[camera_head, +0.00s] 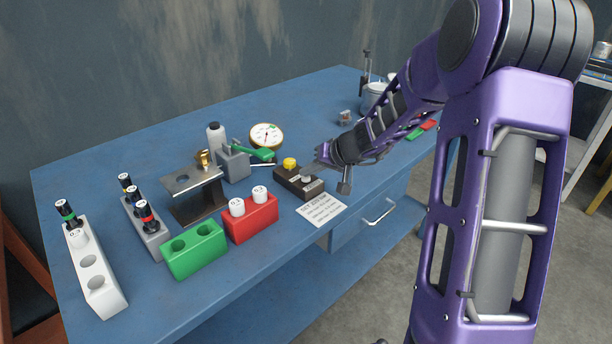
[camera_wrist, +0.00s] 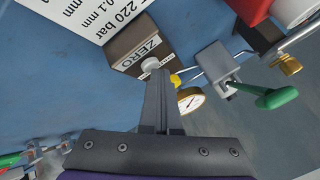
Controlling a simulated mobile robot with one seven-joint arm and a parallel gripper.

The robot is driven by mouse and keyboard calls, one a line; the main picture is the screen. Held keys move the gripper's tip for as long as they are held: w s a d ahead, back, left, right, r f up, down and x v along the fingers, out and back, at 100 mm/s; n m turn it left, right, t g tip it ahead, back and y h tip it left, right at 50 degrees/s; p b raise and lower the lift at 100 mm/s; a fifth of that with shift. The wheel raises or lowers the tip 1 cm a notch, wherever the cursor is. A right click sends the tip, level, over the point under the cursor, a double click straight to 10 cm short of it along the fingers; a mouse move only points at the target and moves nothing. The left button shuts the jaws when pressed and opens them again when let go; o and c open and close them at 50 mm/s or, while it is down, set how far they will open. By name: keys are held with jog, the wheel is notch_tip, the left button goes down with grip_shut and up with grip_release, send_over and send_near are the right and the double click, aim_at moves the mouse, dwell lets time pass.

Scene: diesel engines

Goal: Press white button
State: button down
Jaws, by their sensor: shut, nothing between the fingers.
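The white button (camera_wrist: 150,63) sits on a dark brown box (camera_wrist: 128,42) marked ZERO. In the head view, the white button (camera_head: 306,179) is on the near part of the box (camera_head: 288,181), and a yellow button (camera_head: 290,163) is on its far part. My gripper (camera_head: 318,166) is shut and empty, with its fingertips close by the white button. In the wrist view, my gripper's fingertips (camera_wrist: 158,76) overlap the lower edge of the white button. I cannot tell whether they touch it.
A printed card (camera_head: 321,208) lies in front of the box. A red block (camera_head: 251,218) and green block (camera_head: 194,250) stand to its left. The blue table (camera_head: 130,160) is clear at back left.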

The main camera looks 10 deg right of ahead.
jog(key=shift+r+p, duration=0.4)
jog(key=shift+r, duration=0.5)
jog(key=shift+r, duration=0.1)
jog(key=shift+r+p, duration=1.3)
jog(key=shift+r, duration=1.1)
